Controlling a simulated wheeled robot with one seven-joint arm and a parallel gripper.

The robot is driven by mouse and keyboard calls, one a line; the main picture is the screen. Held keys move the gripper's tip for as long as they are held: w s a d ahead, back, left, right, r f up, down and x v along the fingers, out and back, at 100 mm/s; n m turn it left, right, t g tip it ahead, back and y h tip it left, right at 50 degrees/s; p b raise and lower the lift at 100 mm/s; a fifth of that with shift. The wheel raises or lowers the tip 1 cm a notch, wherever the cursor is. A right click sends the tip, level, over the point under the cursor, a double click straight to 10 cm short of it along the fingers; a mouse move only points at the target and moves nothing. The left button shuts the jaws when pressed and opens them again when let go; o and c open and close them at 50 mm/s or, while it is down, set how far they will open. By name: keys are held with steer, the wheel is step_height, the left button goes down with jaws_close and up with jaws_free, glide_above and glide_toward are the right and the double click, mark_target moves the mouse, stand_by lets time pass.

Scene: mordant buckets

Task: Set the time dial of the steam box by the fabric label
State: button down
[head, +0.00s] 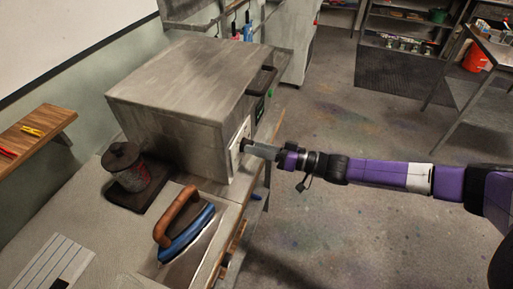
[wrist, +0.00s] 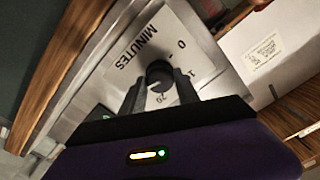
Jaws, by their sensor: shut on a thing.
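The steam box (head: 180,85) is a grey metal box on the bench, with a dark handle on its front. Its time dial is a round dark knob (wrist: 159,74) on a pale plate (wrist: 170,45) marked "MINUTES", with a 0 and other numbers partly covered. My gripper (head: 246,147) reaches the front of the box from the right. In the wrist view its two fingers (wrist: 159,92) are shut on the knob, one on each side. The knob's pointer is hard to make out. I cannot identify the fabric label in either view.
A blue iron with a wooden handle (head: 184,228) and a dark lidded pot (head: 128,166) stand on the bench before the box. A wooden shelf (head: 35,135) is at left. The floor (head: 330,215) right of the bench is open under my arm.

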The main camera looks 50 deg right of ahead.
steer(key=shift+f, duration=0.15)
steer(key=c, duration=0.9)
jaws_free()
steer(key=b+v, duration=0.1)
steer(key=v, duration=0.7)
steer(key=shift+b, duration=0.4)
